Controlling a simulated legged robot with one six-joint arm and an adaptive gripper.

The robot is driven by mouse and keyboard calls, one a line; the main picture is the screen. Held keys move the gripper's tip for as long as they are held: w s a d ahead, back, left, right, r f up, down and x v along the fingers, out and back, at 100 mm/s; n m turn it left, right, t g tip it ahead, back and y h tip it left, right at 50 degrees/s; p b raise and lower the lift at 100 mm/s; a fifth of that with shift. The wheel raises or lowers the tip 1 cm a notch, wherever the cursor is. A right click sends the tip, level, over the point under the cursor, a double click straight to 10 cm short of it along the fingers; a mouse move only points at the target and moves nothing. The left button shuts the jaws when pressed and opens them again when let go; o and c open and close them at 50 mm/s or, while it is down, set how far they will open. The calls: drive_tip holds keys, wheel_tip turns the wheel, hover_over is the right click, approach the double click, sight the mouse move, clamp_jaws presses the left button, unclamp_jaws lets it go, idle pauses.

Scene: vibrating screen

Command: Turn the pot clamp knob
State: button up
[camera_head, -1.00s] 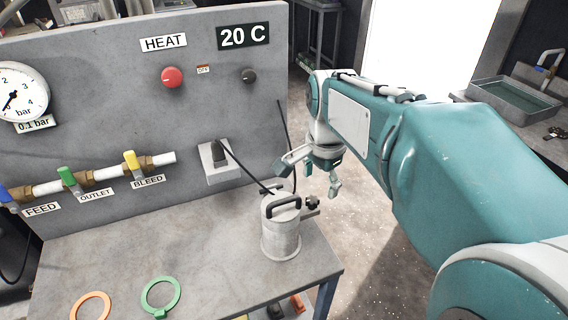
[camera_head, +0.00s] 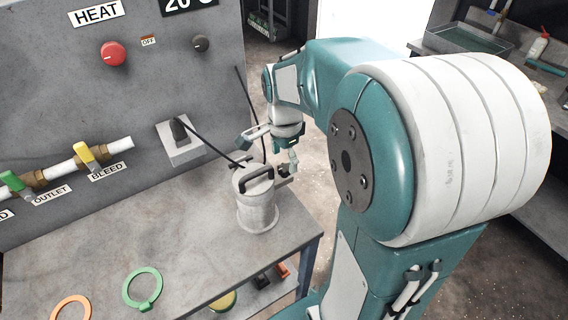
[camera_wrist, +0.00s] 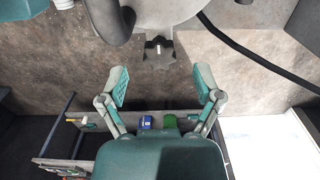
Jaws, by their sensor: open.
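The grey metal pot (camera_head: 257,208) stands upright on the table near its right edge, with a dark handle on its lid. The pot clamp knob (camera_wrist: 158,52) is a dark, star-shaped knob on the pot's side, below the pot's rim in the wrist view. In the head view the knob (camera_head: 284,172) is small and partly hidden by my gripper. My gripper (camera_wrist: 162,75) is open and empty. Its two fingertips lie to either side of the knob's line in the wrist view, apart from it.
A dark cable (camera_head: 212,148) runs from the panel socket (camera_head: 182,145) to close by the pot. The upright panel (camera_head: 60,110) carries a red button and coloured valves. An orange ring and a green ring (camera_head: 143,289) lie on the table (camera_head: 190,258). The floor right of the table is open.

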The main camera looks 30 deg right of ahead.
drive_tip(key=shift+f, duration=1.35)
drive_tip(key=c, duration=1.1)
